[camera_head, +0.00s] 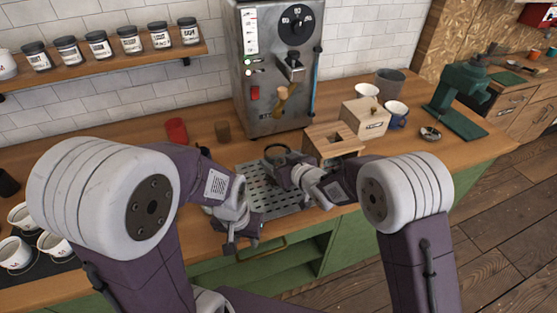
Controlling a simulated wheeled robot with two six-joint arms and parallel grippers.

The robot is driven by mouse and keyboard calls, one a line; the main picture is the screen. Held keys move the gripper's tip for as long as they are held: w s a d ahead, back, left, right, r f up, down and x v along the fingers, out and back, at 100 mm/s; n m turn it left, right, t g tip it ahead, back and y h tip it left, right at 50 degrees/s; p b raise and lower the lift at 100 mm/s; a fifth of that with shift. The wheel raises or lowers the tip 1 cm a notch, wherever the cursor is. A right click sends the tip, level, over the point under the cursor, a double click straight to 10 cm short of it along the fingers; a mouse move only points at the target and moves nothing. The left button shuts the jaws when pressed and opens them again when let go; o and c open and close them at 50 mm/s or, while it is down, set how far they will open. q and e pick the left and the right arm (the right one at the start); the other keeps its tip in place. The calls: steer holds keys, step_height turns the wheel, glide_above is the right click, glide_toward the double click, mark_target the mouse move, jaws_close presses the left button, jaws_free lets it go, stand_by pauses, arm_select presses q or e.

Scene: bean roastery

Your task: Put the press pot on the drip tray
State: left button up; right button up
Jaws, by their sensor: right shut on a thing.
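The drip tray (262,193) is a perforated metal plate on the wooden counter, in front of the coffee machine. A dark round rim, which looks like the press pot (275,151), shows at the tray's back edge. My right gripper (283,168) is shut on it and hides most of its body. I cannot tell whether the pot touches the tray or hangs above it. My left gripper (242,243) is low at the counter's front edge, in front of the tray, with its fingers apart and nothing seen between them.
A steel coffee machine (262,95) stands behind the tray. A wooden knock box (325,137) is close to the right of the pot. White cups (56,246) sit at far left.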

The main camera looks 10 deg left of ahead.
steer(key=shift+w+a, duration=0.15)
steer(key=shift+w, duration=0.1)
steer(key=shift+f, duration=0.1)
steer(key=o, duration=1.9)
steer(key=shift+s, duration=0.2)
steer(key=shift+c, duration=0.2)
steer(key=shift+r, duration=0.2)
steer(key=v, duration=1.2)
steer(key=shift+b, duration=0.35)
